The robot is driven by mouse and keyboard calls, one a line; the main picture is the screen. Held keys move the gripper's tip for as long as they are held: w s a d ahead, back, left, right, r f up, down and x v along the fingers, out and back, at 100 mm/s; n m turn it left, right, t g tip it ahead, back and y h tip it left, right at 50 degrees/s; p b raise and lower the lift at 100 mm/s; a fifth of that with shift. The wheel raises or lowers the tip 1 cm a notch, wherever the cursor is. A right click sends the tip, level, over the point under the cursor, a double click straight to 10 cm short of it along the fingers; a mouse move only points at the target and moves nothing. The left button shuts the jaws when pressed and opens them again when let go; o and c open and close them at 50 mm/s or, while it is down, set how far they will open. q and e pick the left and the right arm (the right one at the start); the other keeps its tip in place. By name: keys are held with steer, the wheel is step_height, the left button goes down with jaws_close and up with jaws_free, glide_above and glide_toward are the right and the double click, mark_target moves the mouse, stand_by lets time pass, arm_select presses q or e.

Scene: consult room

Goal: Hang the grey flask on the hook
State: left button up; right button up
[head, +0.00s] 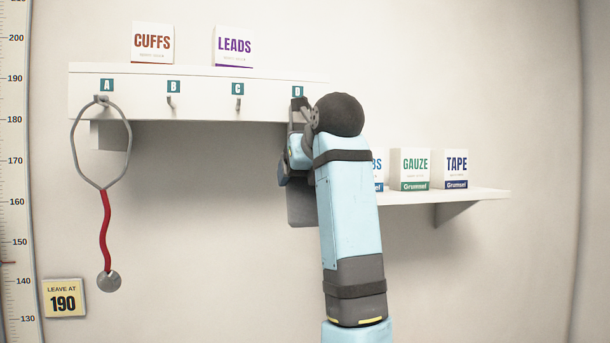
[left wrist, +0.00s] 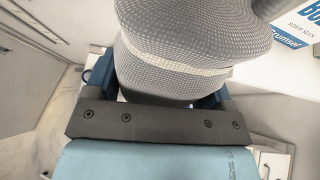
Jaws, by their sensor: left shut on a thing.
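My left gripper (head: 292,163) is shut on the grey flask (head: 302,210) just under the right end of the hook rail. In the left wrist view the flask (left wrist: 170,60) fills the space between the fingers, with a textured grey surface and a pale band. In the head view its lower body shows below the gripper, and a dark top part (head: 298,104) reaches up in front of the place under label D (head: 297,91). Hook D is hidden there, and I cannot tell whether the flask touches it. My arm covers part of the flask. My right gripper is not in view.
The white rail (head: 200,105) has bare hooks B (head: 170,102) and C (head: 238,103). A stethoscope (head: 105,190) hangs on hook A. CUFFS (head: 152,42) and LEADS (head: 233,46) boxes stand above. A lower shelf (head: 440,196) at right holds GAUZE (head: 415,169) and TAPE (head: 456,168) boxes.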

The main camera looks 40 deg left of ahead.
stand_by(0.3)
arm_select(q)
steer(key=o, duration=0.9)
steer(key=shift+c, duration=0.2)
steer(key=shift+o, duration=0.8)
steer(key=b+v, duration=1.2)
steer(key=v, duration=0.2)
steer(key=shift+a, duration=0.1)
